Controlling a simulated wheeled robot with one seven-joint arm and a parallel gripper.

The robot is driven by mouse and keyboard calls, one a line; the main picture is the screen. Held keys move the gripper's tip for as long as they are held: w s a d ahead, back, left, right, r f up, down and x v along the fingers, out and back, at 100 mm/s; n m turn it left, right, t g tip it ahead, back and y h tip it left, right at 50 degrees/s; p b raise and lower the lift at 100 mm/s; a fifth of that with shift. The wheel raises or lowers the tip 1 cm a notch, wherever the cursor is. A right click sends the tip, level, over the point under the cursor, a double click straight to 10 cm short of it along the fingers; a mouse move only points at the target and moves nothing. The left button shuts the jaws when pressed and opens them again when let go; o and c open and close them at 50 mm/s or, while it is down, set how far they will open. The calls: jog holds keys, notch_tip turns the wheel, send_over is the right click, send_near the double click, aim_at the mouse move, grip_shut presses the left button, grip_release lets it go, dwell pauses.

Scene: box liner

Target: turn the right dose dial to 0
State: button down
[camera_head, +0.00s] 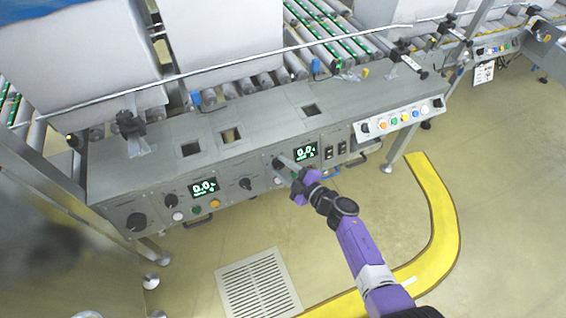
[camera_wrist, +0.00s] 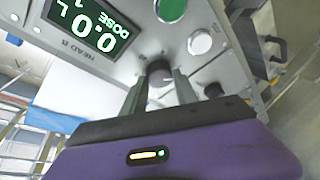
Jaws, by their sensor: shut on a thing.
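The right dose dial is a small dark knob (camera_wrist: 158,73) on the grey control panel. In the wrist view it sits between my two grey fingertips, and the fingers press on its sides. My gripper (camera_wrist: 160,86) is shut on this dial. In the head view my gripper (camera_head: 284,163) reaches the panel just left of the right display (camera_head: 306,152), and the fingers partly hide the dial. The display also shows in the wrist view (camera_wrist: 90,22), turned around, with "DOSE", "HEAD B" and a green 0.0. The dial's pointer mark cannot be made out.
In the wrist view, a green button (camera_wrist: 170,10) and a white button (camera_wrist: 200,42) lie close to my fingers. A yellow floor stripe (camera_head: 440,210) curves at right.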

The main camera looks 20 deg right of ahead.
jog(key=shift+r+n+g+p, duration=0.1)
jog(key=shift+n+g+p, duration=0.2)
jog(key=shift+n+p, duration=0.35)
jog(key=shift+n, duration=0.35)
jog(key=c, duration=1)
grip_release()
jog(key=shift+o, duration=0.2)
jog(key=shift+s, duration=0.1)
jog(key=p+v, duration=0.2)
jog(key=v, duration=0.5)
jog(key=shift+s, duration=0.25)
jog(key=shift+d, duration=0.15)
